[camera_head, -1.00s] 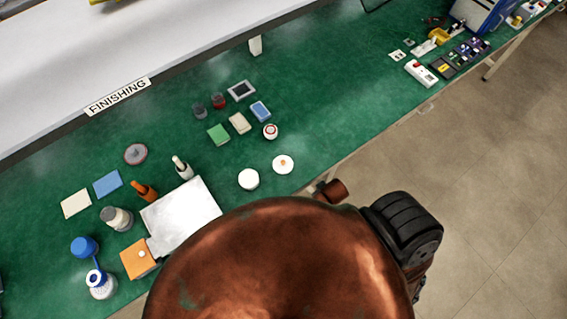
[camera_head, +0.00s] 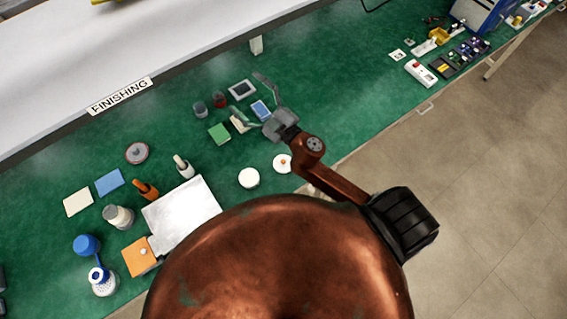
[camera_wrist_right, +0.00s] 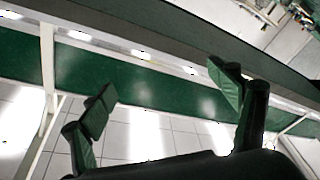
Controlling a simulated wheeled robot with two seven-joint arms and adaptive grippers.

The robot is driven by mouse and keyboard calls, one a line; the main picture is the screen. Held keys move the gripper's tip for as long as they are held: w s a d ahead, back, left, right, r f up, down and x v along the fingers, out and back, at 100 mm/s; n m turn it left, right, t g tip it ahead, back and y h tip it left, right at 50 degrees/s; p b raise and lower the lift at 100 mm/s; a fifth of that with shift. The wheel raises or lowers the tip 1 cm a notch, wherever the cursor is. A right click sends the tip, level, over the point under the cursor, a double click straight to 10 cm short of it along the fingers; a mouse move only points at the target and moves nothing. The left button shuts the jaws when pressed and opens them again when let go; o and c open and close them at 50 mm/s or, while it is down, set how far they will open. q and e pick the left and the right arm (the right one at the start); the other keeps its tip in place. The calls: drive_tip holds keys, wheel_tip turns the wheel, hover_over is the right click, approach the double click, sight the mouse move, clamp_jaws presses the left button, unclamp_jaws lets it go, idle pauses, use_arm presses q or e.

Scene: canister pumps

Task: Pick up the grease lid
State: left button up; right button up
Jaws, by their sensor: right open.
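Several small round pieces lie on the green bench, and I cannot tell for sure which is the grease lid. One is a white disc with an orange centre (camera_head: 282,163). Another is a plain white round piece (camera_head: 249,178) to its left. A grey-pink disc (camera_head: 137,153) lies farther left. My right gripper (camera_head: 250,100) is open and empty above the bench, over the blue and cream blocks. Its spread fingers also show in the right wrist view (camera_wrist_right: 165,88), with nothing between them. My left gripper is not in view.
A silver plate (camera_head: 182,215), an orange block (camera_head: 139,257), bottles and a blue-topped container (camera_head: 87,245) crowd the bench's left part. A green block (camera_head: 219,133) and small jars (camera_head: 219,99) lie near the gripper.

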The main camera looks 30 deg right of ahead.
drive_tip(key=s+a+n+g+y, duration=0.4)
drive_tip(key=a+n+g+y, duration=0.2)
drive_tip(key=a+n+y, duration=0.6)
drive_tip(key=s+a+f+n+g+h, duration=0.2)
drive_tip(key=a+f+g+h, duration=0.15)
drive_tip(key=a+f, duration=0.2)
drive_tip(key=n+g+h, duration=0.3)
drive_tip(key=g+h, duration=0.7)
drive_tip(key=h, duration=0.4)
hover_over(283, 161)
wheel_tip(283, 161, down, 23)
drive_tip(key=shift+w+d+f, duration=0.1)
drive_tip(key=shift+f, duration=0.05)
drive_tip(key=shift+d+f, duration=0.15)
drive_tip(key=shift+f, duration=0.7)
wheel_tip(283, 161, down, 6)
drive_tip(key=shift+r+p, duration=0.1)
drive_tip(key=shift+p, duration=0.5)
drive_tip(key=shift+c, duration=0.2)
